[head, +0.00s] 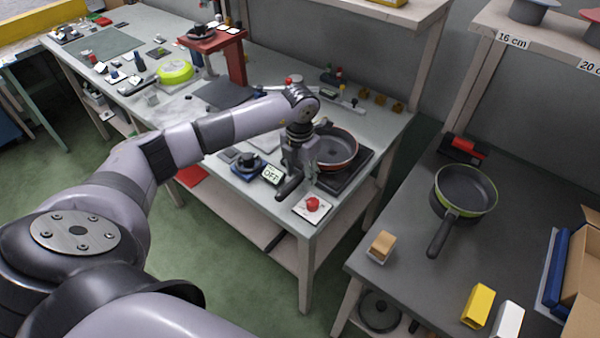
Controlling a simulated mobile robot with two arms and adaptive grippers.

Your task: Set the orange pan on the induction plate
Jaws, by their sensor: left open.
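The orange pan (338,144), dark inside with an orange-red rim, sits on the black induction plate (353,173) at the right end of the long bench. It looks level. Its dark handle (289,189) points toward the front left. My left gripper (301,163) is open above the handle side of the pan and hides part of the rim and handle. I cannot tell whether the fingers touch the handle. My right gripper is out of view.
An OFF display (272,174) and a red button (312,204) stand near the bench's front edge. A green-rimmed pan (466,188) rests on the dark right table (415,255). A red stand (225,48) rises behind my arm. Green floor separates the tables.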

